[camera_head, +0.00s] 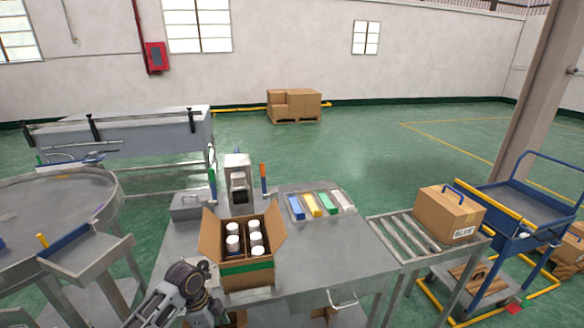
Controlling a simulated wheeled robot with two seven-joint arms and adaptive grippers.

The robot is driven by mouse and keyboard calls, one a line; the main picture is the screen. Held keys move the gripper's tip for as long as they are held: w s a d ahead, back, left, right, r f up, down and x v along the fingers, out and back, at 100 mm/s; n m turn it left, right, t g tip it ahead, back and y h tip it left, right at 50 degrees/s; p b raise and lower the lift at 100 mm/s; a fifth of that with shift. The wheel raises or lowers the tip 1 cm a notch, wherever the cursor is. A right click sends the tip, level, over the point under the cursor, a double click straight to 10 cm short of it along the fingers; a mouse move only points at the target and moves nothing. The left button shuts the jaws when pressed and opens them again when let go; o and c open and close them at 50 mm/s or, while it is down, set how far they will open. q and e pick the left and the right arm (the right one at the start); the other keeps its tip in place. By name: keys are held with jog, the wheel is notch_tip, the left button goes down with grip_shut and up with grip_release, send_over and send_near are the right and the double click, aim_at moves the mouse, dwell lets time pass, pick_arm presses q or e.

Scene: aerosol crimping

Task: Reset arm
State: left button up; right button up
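One dark grey and silver arm of mine shows at the bottom left of the head view, taken as my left arm. It bends just left of an open cardboard box. The end of my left gripper (207,309) is near the bottom edge, and its fingers cannot be made out. My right gripper is not in view. The open box (247,276) stands on the grey worktable (325,250) and holds several white-capped cans (255,238) in two rows.
A crimping machine (238,168) stands behind the box. A tray of coloured blocks (319,205) lies to its right. A roller conveyor (405,233) carries a closed carton (449,212), beside a blue cart (525,195). A round table (60,205) is at left.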

pick_arm(q)
jog(key=s+d+n+t, duration=0.2)
jog(key=s+d+n, duration=0.2)
jog(key=s+n, duration=0.25)
jog(key=s+a+r+n+t+y, duration=0.2)
jog(key=s+a+r+n, duration=0.25)
jog(key=s+n, duration=0.4)
notch_tip(320, 180, down, 32)
jog(key=s+f+g, duration=0.1)
jog(key=s, duration=0.1)
jog(key=s+a+f, duration=0.2)
jog(key=s+f, duration=0.8)
jog(key=s, duration=0.1)
jog(key=s+a+f+g, duration=0.1)
jog(key=s+a+f, duration=0.1)
jog(key=s+f, duration=0.8)
jog(key=shift+s+a+y, duration=0.3)
jog(key=shift+s, duration=0.5)
jog(key=shift+c, duration=0.4)
